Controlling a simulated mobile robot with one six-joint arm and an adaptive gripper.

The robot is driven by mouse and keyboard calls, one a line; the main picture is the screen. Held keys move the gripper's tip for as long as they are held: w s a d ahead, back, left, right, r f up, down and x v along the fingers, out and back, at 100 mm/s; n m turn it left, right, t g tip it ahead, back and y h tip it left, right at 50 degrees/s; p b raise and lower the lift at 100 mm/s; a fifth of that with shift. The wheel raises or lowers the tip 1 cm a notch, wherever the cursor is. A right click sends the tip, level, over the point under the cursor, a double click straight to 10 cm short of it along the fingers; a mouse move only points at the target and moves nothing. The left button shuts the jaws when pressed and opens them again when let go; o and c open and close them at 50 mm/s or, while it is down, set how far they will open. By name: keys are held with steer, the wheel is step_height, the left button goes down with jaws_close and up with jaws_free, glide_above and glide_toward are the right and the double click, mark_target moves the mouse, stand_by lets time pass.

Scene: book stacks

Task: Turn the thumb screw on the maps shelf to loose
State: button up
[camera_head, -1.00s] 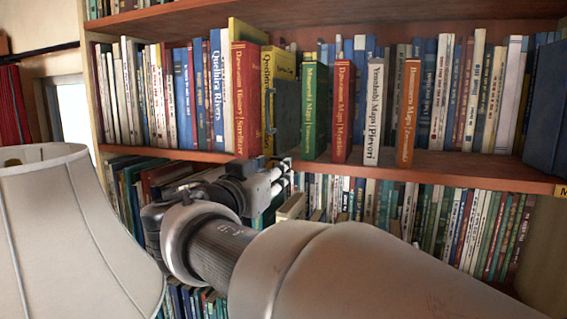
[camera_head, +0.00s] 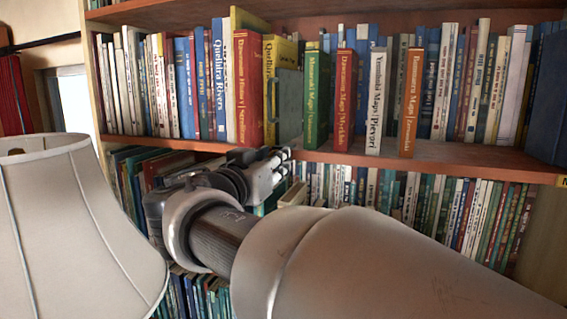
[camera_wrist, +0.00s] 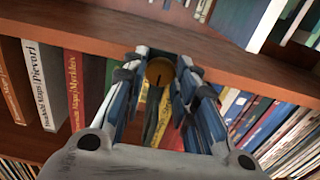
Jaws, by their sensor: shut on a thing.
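The thumb screw (camera_wrist: 160,72) is a round brass-coloured knob with a dark line on its face, at the shelf edge in the wrist view. My gripper (camera_wrist: 161,61) has a finger on each side of it and is shut on it. There the screw is hidden by my fingers. The wrist view is upside down, so the maps shelf board (camera_wrist: 90,40) crosses its upper part.
Red (camera_head: 345,100), white (camera_head: 376,100) and orange (camera_head: 411,100) maps books stand right of the green one. A grey bookend (camera_head: 289,105) stands left of it. A large lampshade (camera_head: 70,230) fills the lower left. Books pack the shelf below.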

steer(key=shift+r+n+b, duration=0.15)
steer(key=shift+n+b, duration=2.25)
steer(key=shift+n, duration=7.4)
steer(key=o, duration=0.8)
steer(key=shift+w, duration=0.1)
steer(key=shift+c, duration=0.2)
